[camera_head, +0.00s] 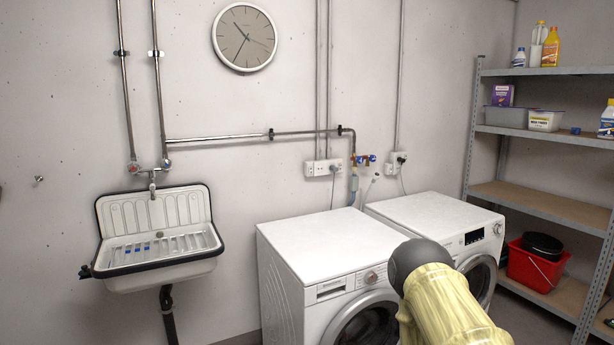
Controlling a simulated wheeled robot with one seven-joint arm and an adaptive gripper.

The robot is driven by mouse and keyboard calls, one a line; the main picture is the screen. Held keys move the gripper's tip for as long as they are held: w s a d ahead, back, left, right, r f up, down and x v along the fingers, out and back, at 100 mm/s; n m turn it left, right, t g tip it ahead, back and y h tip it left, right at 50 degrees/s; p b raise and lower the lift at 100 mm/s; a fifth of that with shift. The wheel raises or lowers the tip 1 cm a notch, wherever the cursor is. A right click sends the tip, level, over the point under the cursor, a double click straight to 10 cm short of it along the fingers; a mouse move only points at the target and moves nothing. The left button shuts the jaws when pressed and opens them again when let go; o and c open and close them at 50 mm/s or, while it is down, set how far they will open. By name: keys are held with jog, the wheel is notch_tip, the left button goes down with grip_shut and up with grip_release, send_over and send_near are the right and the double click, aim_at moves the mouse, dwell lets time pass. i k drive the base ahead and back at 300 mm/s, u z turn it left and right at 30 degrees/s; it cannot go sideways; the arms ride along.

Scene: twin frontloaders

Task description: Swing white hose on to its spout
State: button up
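The white hose (368,189) is thin and rises in a curve from behind the gap between the two washing machines. Its free end (376,176) stands off the wall, below and right of the taps, and touches no spout. The right tap's outlet is too small to make out clearly. My gripper is not in view; only a yellow-covered arm part with a dark rounded end shows at the bottom.
The left washing machine (320,245) and right washing machine (430,217) stand below the taps with clear tops. Sockets (322,168) flank the taps. A sink (158,240) hangs at left. A metal shelf (540,200) with bottles and a red bucket (537,266) stands at right.

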aim_at(374, 182)
jog(key=z, duration=0.1)
jog(key=i, duration=2)
jog(key=z, duration=0.6)
jog(key=k, duration=0.55)
jog(key=z, duration=1.55)
jog(key=i, duration=1.05)
jog(key=u, duration=1.8)
